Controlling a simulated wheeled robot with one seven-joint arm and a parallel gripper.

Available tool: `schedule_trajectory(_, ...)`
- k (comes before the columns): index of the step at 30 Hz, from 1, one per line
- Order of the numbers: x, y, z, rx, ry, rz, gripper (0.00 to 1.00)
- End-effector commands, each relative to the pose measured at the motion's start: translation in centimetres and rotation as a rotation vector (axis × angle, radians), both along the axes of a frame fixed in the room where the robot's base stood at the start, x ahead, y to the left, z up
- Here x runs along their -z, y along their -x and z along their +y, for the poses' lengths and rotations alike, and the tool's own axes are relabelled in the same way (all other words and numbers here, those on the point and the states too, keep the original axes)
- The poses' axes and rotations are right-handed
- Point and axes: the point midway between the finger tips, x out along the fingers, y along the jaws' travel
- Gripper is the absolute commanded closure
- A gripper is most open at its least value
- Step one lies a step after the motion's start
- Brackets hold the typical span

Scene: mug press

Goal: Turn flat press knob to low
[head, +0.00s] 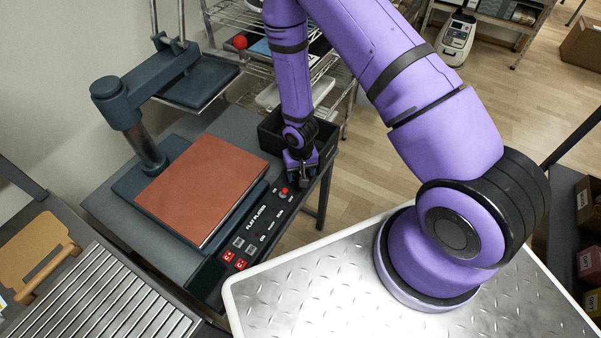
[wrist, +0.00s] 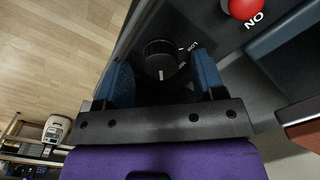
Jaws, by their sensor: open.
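The knob (wrist: 158,58) is black and round, on the press's dark control panel in the wrist view. A white mark on it points toward the bottom of the picture. A label reading LOW (wrist: 193,46) is at its upper right; another label below that is partly hidden. My gripper (wrist: 163,78) is open, with one blue finger on each side of the knob; I cannot tell whether they touch it. In the head view my gripper (head: 300,178) points down at the far end of the panel marked FLAT PLATEN (head: 256,219) and hides the knob.
A red button (head: 284,192) sits close to my gripper; it also shows in the wrist view (wrist: 243,8). The brown platen (head: 200,188) lies left of the panel. A black bin (head: 272,135) stands just behind my gripper. Red switches (head: 229,256) are at the near end.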

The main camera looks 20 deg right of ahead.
Motion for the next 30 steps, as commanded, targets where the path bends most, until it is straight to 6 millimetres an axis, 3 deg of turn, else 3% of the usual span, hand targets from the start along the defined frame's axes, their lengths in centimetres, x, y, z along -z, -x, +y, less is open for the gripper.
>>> schedule_trajectory(13, 0.93, -0.02, 0.03, -0.001, 0.0, 0.0, 0.37)
schedule_trajectory(14, 0.93, -0.02, 0.03, -0.001, 0.0, 0.0, 0.39)
schedule_trajectory(20, 0.91, -0.01, 0.02, -0.001, 0.0, 0.0, 0.85)
schedule_trajectory(30, 0.9, -0.01, 0.02, -0.037, 0.0, 0.0, 0.86)
